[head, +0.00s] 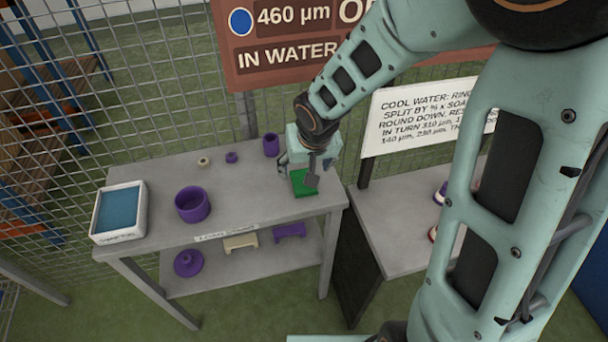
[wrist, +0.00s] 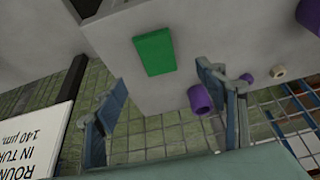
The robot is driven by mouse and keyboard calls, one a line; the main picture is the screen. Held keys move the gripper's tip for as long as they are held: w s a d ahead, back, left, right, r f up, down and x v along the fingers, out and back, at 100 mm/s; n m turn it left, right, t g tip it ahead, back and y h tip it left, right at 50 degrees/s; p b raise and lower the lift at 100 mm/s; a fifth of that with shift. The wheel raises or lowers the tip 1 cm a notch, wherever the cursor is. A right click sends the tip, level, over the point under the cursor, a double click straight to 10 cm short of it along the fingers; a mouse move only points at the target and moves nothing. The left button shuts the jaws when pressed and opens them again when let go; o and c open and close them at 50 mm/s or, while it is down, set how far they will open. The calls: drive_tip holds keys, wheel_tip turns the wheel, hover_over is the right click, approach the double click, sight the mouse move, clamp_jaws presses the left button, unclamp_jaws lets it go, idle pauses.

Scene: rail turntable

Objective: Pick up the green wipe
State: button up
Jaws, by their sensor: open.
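The green wipe (head: 303,183) is a flat green rectangle lying on the right end of the grey table (head: 244,192). In the head view my gripper is directly over it and partly covers it. The wrist view shows the whole wipe (wrist: 154,52) on the bare tabletop, ahead of the fingers. My gripper (wrist: 162,100) is open, with its two fingers apart and nothing between them. I cannot tell the exact gap between the fingertips and the wipe.
On the table are a white tray with blue inside (head: 119,211), a purple bowl (head: 193,205), a purple cylinder (head: 271,145) and small rings (head: 203,161). Purple and cream pieces sit on the lower shelf. A white sign (head: 412,118) and a wire fence stand close by.

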sight(304, 189)
drive_tip(key=b+x, duration=0.1)
drive_tip(key=x, duration=0.2)
drive_tip(key=shift+w+f, duration=0.1)
drive_tip(key=shift+f, duration=0.2)
drive_tip(key=x, duration=0.2)
drive_tip(key=b+x, duration=0.1)
drive_tip(key=x, duration=0.1)
drive_tip(key=shift+d+f, duration=0.1)
drive_tip(key=shift+d, duration=0.15)
drive_tip(key=shift+w+a+f, duration=0.1)
drive_tip(key=shift+w+f, duration=0.1)
drive_tip(key=shift+f, duration=0.3)
drive_tip(key=shift+c, duration=0.4)
drive_tip(key=c, duration=0.9)
drive_tip(key=shift+c, duration=0.2)
drive_tip(key=shift+r, duration=0.2)
